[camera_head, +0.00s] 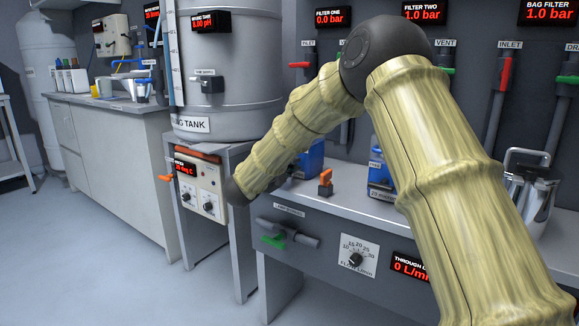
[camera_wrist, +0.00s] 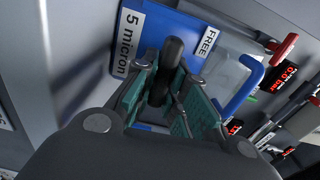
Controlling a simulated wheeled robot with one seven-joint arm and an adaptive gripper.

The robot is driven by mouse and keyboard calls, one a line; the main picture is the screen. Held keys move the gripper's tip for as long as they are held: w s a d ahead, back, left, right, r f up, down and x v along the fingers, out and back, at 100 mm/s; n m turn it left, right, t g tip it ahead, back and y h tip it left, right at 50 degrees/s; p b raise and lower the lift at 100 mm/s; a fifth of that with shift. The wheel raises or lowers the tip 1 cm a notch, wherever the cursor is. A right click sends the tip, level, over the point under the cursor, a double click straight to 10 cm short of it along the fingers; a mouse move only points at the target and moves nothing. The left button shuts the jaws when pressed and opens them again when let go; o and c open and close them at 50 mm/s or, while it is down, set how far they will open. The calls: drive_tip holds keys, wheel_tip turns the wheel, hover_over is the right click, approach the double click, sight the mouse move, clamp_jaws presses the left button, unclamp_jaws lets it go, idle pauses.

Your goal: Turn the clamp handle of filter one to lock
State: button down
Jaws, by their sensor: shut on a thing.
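In the wrist view, a black clamp handle (camera_wrist: 173,52) stands up between the teal-padded fingers of my gripper (camera_wrist: 168,88). The fingers are shut on it. Behind it is a blue filter body (camera_wrist: 185,28) with a "5 micron" label (camera_wrist: 130,38) and a "FREE" label (camera_wrist: 208,41) to the right of the handle. A lock label does not show. In the head view, a blue filter body (camera_head: 311,158) shows partly behind my arm, below the "FILTER ONE" display (camera_head: 332,17), which reads 0.0 bar.
A second blue body (camera_head: 381,181) stands on the bench (camera_head: 345,202), right of an orange-handled item (camera_head: 325,182). A large grey tank (camera_head: 229,85) is at left. A metal jug (camera_head: 533,190) stands at right. Valve handles line the back wall. The floor at left is clear.

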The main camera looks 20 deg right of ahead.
drive_tip(key=shift+f, duration=0.1)
drive_tip(key=c, duration=1.4)
unclamp_jaws()
drive_tip(key=shift+c, duration=0.2)
drive_tip(key=shift+s+a, duration=0.1)
drive_tip(key=v, duration=1.1)
drive_tip(key=shift+s+a, duration=0.3)
